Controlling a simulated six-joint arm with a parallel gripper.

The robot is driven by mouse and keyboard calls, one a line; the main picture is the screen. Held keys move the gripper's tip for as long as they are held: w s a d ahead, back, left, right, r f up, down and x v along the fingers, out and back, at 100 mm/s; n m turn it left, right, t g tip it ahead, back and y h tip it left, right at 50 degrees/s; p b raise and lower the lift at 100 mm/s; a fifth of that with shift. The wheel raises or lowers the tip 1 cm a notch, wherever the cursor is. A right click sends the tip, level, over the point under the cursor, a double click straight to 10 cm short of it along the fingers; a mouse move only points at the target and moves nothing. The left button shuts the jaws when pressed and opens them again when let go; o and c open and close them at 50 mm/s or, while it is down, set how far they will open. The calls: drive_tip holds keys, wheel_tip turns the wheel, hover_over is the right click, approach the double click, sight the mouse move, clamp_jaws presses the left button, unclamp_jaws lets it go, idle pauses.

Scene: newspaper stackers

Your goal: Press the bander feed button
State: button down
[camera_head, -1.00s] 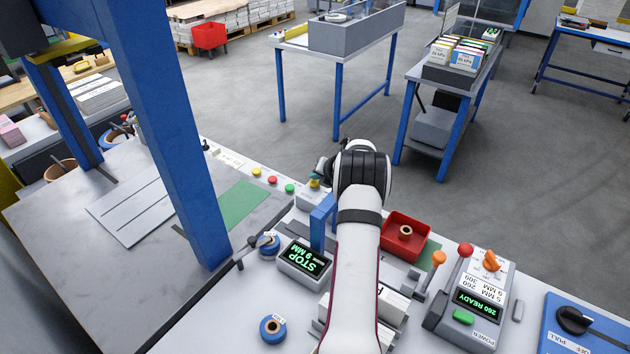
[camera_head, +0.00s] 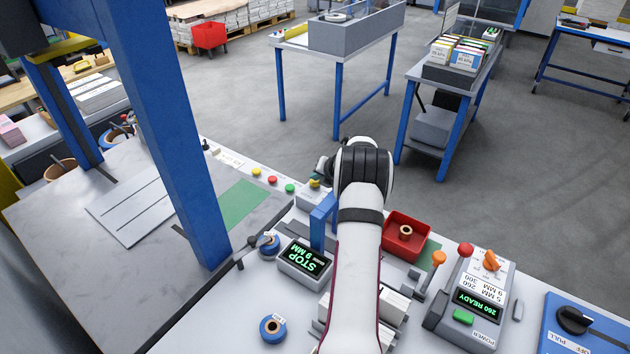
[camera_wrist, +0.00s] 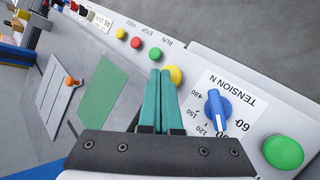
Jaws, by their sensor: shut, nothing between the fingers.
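My gripper (camera_wrist: 160,72) is shut and empty, its two teal fingers side by side. In the wrist view the fingertips overlap the left edge of a yellow button (camera_wrist: 176,75) on the light grey panel. I cannot tell whether they touch it. No readable label names a feed button. A second yellow button (camera_wrist: 120,33), a red button (camera_wrist: 136,42) and a green button (camera_wrist: 155,53) stand in a row further along, near STOP and RUN lettering. In the head view my wrist hides most of the gripper; a yellow button (camera_head: 314,183) shows beside it.
A blue knob (camera_wrist: 217,108) marked TENSION N and a large green button (camera_wrist: 283,152) sit right of the fingers in the wrist view. In the head view, a blue post (camera_head: 322,222), a STOP display (camera_head: 305,258) and a red tray (camera_head: 420,233) stand close to my arm.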

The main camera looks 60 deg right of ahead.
sight(316, 186)
drive_tip(key=shift+r, duration=2.6)
drive_tip(key=w+a+r+n+g+y, duration=0.1)
drive_tip(key=w+a+r+n+y, duration=0.2)
drive_tip(key=a+n, duration=0.6)
drive_tip(key=w+a+r+n, duration=0.3)
drive_tip(key=a+r+n, duration=0.15)
drive_tip(key=a, duration=0.75)
drive_tip(key=s+a+r+n+g+y, duration=0.1)
drive_tip(key=s+a+n, duration=0.2)
drive_tip(key=a+n, duration=0.4)
drive_tip(key=s+a+r+n+g+y, duration=0.1)
drive_tip(key=s+a+r+n, duration=0.3)
drive_tip(key=a, duration=0.6)
drive_tip(key=s+a+f+n+g, duration=0.2)
drive_tip(key=s+a+n, duration=0.6)
drive_tip(key=s+n, duration=0.2)
drive_tip(key=s+a+f+n+g, duration=0.1)
drive_tip(key=s+a+n+g, duration=0.2)
drive_tip(key=s+a+n, duration=0.5)
drive_tip(key=s+n, duration=0.2)
drive_tip(key=s, duration=0.3)
drive_tip(key=shift+s+a+f+g+y, duration=0.2)
drive_tip(key=shift+a+f+g+y, duration=0.05)
drive_tip(key=shift+f+g+y, duration=0.1)
